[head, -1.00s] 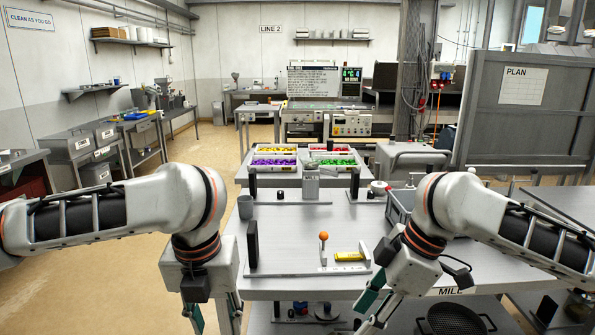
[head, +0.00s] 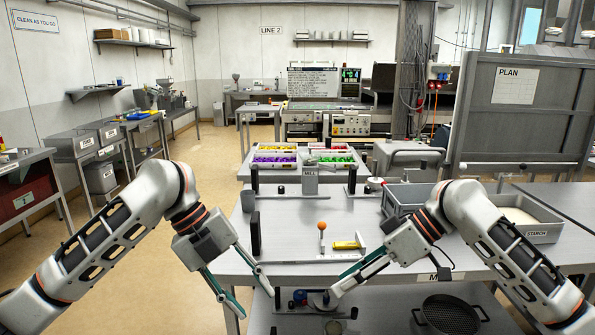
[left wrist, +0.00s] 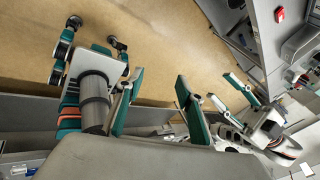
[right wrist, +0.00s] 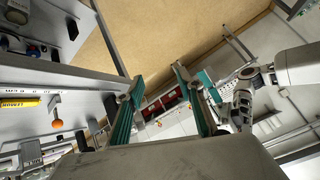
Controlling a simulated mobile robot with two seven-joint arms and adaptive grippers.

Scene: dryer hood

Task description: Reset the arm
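My left gripper (head: 255,302) is open and empty in front of the bench's left front corner, pointing down and to the right. Its two separated fingers also show in the left wrist view (left wrist: 159,76). My right gripper (head: 337,287) hangs by the bench's front edge, pointing left and down. It is open and empty, with its fingers apart in the right wrist view (right wrist: 158,77). Both forearms slope up from the lower corners of the head view and bend inward at the wrists.
The grey bench (head: 290,225) holds an orange-knobbed lever (head: 322,227), a yellow-labelled block (head: 346,245), and a starch bin (head: 540,236) at right. A black round pan (head: 450,314) sits on the lower shelf. The floor (head: 140,300) at left is clear.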

